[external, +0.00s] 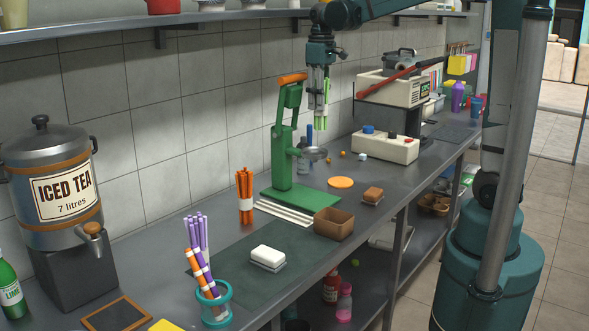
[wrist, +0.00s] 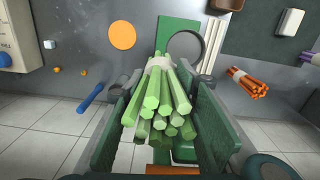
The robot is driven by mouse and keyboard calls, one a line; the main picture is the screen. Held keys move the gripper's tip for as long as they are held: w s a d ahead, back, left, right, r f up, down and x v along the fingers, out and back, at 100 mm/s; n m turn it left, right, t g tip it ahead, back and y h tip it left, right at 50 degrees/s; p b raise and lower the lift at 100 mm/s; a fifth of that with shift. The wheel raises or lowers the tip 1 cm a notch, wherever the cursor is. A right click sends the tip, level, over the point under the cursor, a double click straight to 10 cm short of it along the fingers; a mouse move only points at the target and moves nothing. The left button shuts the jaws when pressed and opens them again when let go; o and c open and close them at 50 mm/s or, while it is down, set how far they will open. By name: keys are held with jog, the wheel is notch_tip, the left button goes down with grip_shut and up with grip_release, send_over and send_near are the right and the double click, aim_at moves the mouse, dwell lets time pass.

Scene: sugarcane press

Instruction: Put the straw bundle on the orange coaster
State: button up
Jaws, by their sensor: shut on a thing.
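My gripper (external: 319,105) is shut on a green straw bundle (wrist: 160,100) tied with a pale band. In the external view the green straw bundle (external: 326,92) hangs roughly upright between the fingers, high above the counter and partly hidden by them. The orange coaster (external: 341,182) lies flat and bare on the counter, below and slightly right of my gripper. In the wrist view the orange coaster (wrist: 122,35) is beyond the bundle, up and left of it.
A green press (external: 283,150) stands close left of my gripper. Orange straws (external: 245,196) and purple straws (external: 197,232) stand further left.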

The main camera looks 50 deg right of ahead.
jog(key=s+d+r+m+p, duration=0.2)
jog(key=d+r, duration=0.1)
jog(key=d, duration=1.2)
jog(key=s+d+r+m+p, duration=0.2)
jog(key=d+r+m, duration=0.1)
jog(key=d, duration=1.2)
jog(key=s+d+r+m+p, duration=0.2)
jog(key=s+d+r, duration=0.1)
jog(key=d, duration=1.2)
jog(key=w+a+f+n+p, duration=0.2)
jog(key=w+a+f+n, duration=0.15)
jog(key=a+f, duration=0.3)
jog(key=w+a+f+n+p, duration=0.2)
jog(key=w+a+f+n, duration=0.1)
jog(key=a+f+n, duration=0.3)
jog(key=a+f+n+p, duration=0.1)
jog(key=a+f+n, duration=0.3)
jog(key=a, duration=0.5)
jog(key=a+f+n+p, duration=0.1)
jog(key=a+f+n, duration=0.3)
jog(key=a+f, duration=0.3)
jog(key=a, duration=0.2)
jog(key=shift+s+a+p, duration=0.2)
jog(key=shift+a+p, duration=0.1)
jog(key=shift+f, duration=0.15)
jog(key=shift+f, duration=2.85)
jog(key=shift+f, duration=0.1)
